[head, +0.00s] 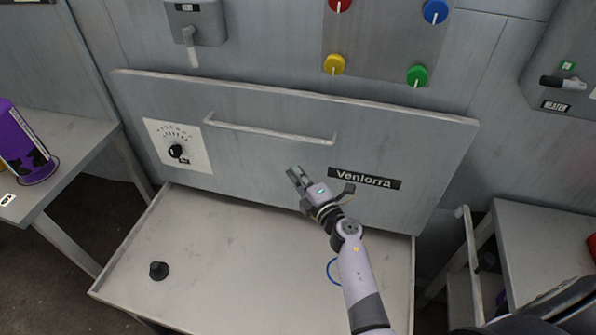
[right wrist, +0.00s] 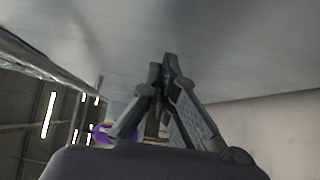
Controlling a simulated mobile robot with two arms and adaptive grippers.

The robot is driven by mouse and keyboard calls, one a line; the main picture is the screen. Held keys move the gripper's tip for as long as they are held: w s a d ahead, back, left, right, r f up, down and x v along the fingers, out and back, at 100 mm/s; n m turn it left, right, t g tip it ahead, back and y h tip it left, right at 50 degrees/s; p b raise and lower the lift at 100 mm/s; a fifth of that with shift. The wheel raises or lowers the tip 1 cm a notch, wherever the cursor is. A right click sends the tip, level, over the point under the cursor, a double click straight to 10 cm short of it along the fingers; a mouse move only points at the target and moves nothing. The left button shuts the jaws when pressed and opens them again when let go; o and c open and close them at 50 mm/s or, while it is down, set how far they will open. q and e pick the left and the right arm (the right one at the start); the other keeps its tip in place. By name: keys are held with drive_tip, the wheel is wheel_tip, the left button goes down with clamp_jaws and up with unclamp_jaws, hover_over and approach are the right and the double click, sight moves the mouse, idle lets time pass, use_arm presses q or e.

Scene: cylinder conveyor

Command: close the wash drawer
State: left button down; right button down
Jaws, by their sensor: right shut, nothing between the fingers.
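A broad grey panel (head: 258,165) marked "Venlorra" stands out from the wall, with a long bar handle (head: 270,128) across it and a dial (head: 176,150) at its left. A shallow grey tray-like surface (head: 225,260) with raised edges extends from below the panel toward me. I cannot tell for sure which of these is the wash drawer. My right gripper (head: 297,178) is shut and empty, in front of the panel and below the handle. Its fingertips also show in the right wrist view (right wrist: 168,65), close to a grey surface; contact is unclear. My left gripper is not in view.
A small black knob-like piece (head: 159,270) sits on the tray surface. A purple container (head: 24,148) stands on the left table (head: 75,150). Coloured knobs, including a yellow one (head: 334,64), are on the wall above. A grey bench (head: 545,235) stands at the right.

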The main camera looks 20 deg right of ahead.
sight(301, 161)
drive_tip(key=shift+w+d, duration=0.3)
drive_tip(key=shift+w, duration=0.05)
drive_tip(key=w+d, duration=0.2)
drive_tip(key=shift+w+r, duration=0.1)
drive_tip(key=shift+w, duration=0.25)
drive_tip(key=shift+w+d, duration=0.1)
drive_tip(key=shift+d, duration=0.05)
